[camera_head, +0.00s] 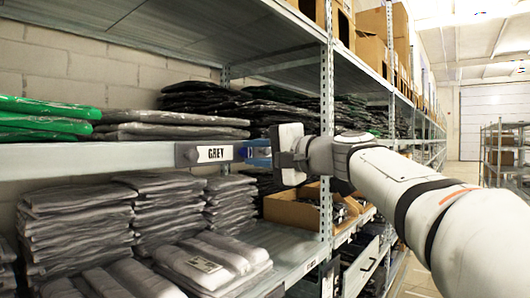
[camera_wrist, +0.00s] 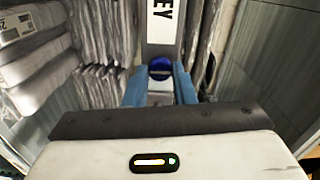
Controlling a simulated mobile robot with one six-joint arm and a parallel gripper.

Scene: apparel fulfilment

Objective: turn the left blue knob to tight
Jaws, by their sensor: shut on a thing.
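A label holder (camera_head: 213,153) reading "GREY" is on the front edge of the middle shelf in the head view. A blue knob (camera_head: 241,152) sits at its right end, partly hidden by my fingers. The wrist view shows the round blue knob (camera_wrist: 160,66) between my two blue fingers, just below the white label (camera_wrist: 161,22). My gripper (camera_head: 249,152) reaches in from the right and is shut on the knob; its fingers (camera_wrist: 160,78) also show in the wrist view. No other blue knob is clearly visible. I cannot tell how far the knob is turned.
Grey bagged garments (camera_head: 75,225) fill the lower shelf. Green packs (camera_head: 45,117) and dark packs lie on the middle shelf. A perforated metal upright (camera_head: 327,130) stands close behind my gripper, with a cardboard box (camera_head: 290,212) below. The aisle at right is open.

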